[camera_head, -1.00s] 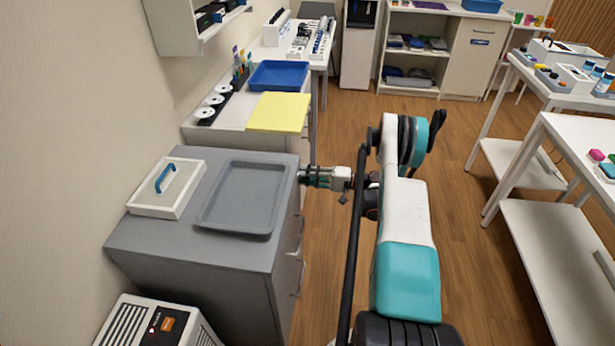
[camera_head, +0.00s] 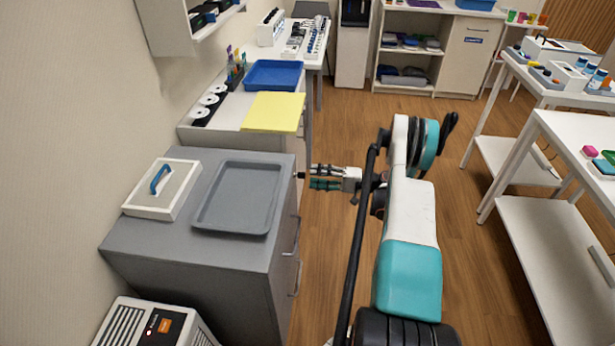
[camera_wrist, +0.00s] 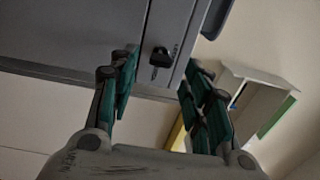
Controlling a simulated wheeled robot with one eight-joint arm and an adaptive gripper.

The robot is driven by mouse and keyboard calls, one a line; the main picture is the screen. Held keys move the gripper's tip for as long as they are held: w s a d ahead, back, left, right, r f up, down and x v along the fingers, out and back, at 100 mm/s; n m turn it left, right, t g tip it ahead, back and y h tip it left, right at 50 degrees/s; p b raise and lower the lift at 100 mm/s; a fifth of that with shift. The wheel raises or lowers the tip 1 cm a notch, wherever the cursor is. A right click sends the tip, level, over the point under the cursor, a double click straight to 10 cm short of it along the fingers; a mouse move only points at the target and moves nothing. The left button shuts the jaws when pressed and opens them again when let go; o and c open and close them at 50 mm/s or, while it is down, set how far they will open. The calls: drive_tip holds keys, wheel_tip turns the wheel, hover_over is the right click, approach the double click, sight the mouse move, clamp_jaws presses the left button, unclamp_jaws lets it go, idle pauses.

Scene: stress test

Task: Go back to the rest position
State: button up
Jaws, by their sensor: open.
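My gripper (camera_head: 312,177) is open and empty, with its green fingers pointing left at the side of the grey cabinet (camera_head: 135,240). In the head view a small gap shows between the fingertips and the cabinet. In the wrist view my gripper (camera_wrist: 155,78) has its fingers spread apart. A small dark lock or key (camera_wrist: 160,57) on the cabinet front shows between them, and the fingers do not hold it. My arm stretches forward from the bottom of the head view and bends left at the wrist.
A grey tray (camera_head: 203,215) and a white lidded box (camera_head: 135,205) with a blue handle lie on the cabinet. Cabinet handles (camera_head: 296,280) stick out below my gripper. White tables (camera_head: 560,135) stand at the right. The wooden floor (camera_head: 345,125) ahead is clear.

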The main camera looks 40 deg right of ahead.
drive_tip(key=shift+v, duration=1.1)
